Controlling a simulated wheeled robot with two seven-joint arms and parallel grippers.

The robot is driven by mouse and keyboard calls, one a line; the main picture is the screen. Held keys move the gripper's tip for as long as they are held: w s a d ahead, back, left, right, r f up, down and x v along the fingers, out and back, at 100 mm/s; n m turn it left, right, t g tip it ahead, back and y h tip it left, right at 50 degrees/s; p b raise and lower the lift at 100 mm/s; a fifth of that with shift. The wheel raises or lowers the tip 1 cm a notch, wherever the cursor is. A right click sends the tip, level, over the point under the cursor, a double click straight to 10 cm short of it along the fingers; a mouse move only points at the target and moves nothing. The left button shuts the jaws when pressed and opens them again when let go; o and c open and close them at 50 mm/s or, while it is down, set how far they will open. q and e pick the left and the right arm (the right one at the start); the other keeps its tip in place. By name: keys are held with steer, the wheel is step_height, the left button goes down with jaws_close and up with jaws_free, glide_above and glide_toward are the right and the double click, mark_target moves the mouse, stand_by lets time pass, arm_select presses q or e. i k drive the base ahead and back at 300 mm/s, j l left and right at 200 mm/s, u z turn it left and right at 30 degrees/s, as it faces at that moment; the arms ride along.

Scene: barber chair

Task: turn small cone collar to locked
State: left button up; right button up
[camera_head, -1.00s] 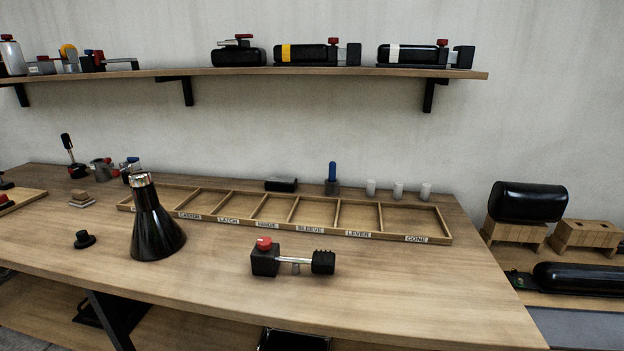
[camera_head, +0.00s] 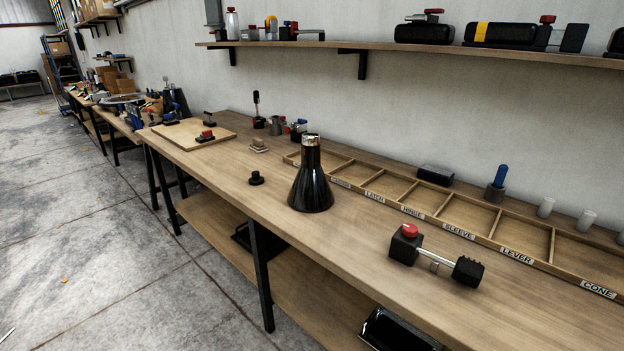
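A black cone (camera_head: 311,182) stands upright on the wooden workbench, with a silver collar (camera_head: 310,140) at its narrow top. Whether the collar is locked cannot be told at this size. A smaller dark round piece (camera_head: 256,178) sits on the bench to the left of the cone. Neither of my grippers is in view.
A compartment tray (camera_head: 480,240) with labels including SLEEVE, LEVER and CONE lies along the back. A black device with a red knob (camera_head: 409,241) and metal bar lies right of the cone. A shelf (camera_head: 400,48) hangs above. Open floor (camera_head: 90,220) lies at left.

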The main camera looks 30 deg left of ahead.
mark_target(308, 138)
steer(key=i+j, duration=0.1)
steer(key=j, duration=0.35)
steer(key=i+j+z, duration=0.1)
steer(key=j, duration=0.35)
steer(key=i+j, duration=0.1)
steer(key=j, duration=0.4)
